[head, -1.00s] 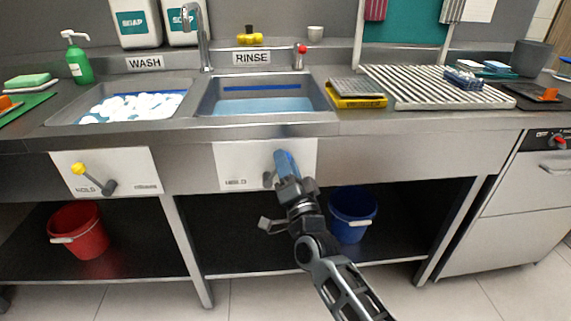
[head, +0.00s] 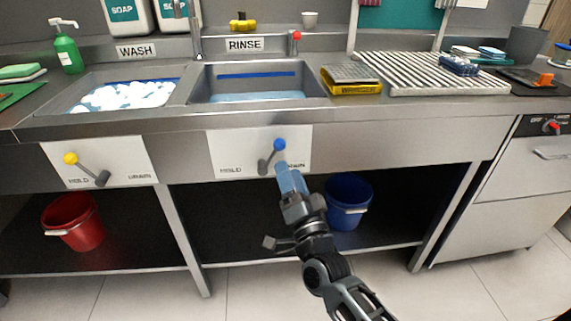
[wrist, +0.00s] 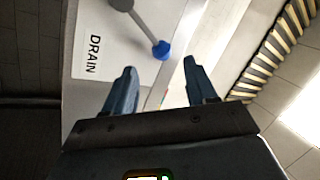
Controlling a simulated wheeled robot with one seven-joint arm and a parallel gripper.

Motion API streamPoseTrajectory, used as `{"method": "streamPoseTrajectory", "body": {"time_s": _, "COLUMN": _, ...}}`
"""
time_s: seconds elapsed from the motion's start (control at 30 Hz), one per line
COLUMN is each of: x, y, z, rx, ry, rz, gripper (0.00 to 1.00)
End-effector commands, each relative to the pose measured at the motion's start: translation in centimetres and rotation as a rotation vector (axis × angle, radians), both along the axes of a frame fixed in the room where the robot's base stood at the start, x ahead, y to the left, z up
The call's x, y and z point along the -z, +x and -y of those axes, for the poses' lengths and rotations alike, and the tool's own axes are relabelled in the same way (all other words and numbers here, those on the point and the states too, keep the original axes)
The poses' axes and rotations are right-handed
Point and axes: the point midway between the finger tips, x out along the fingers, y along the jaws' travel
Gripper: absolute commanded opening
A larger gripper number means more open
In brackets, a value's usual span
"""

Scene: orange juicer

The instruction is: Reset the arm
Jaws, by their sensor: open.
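My gripper (head: 288,176) is in front of the counter, just below the blue-knobbed lever (head: 279,146) on the white plate under the rinse sink. In the wrist view, the two fingers of my gripper (wrist: 157,85) are spread apart with nothing between them. The blue knob of the lever (wrist: 161,50) is beyond the fingertips and apart from them. The lever leans up and to the right, toward the side marked DRAIN. Part of the DRAIN label is hidden behind the fingers in the head view.
The yellow-knobbed lever (head: 71,159) is on the left plate. The rinse sink (head: 258,100) holds some water; the wash sink (head: 70,107) holds suds. A blue bucket (head: 347,203) and a red bucket (head: 73,222) stand on the lower shelf. Floor in front is clear.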

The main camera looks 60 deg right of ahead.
Motion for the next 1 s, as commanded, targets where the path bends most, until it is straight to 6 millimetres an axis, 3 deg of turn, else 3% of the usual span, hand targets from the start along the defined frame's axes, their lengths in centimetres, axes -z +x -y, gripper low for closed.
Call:
{"method": "streamPoseTrajectory", "body": {"time_s": 0.77, "x": 0.2, "y": -0.7, "z": -0.8, "rx": -0.004, "ry": -0.004, "rz": -0.008, "gripper": 0.56}}
{"method": "streamPoseTrajectory", "body": {"time_s": 0.87, "x": 0.3, "y": -1.6, "z": -2.4, "rx": -0.024, "ry": -0.018, "rz": -0.052, "gripper": 0.56}}
{"method": "streamPoseTrajectory", "body": {"time_s": 1.0, "x": 0.2, "y": -4.4, "z": -6.8, "rx": -0.085, "ry": -0.071, "rz": -0.174, "gripper": 0.56}}
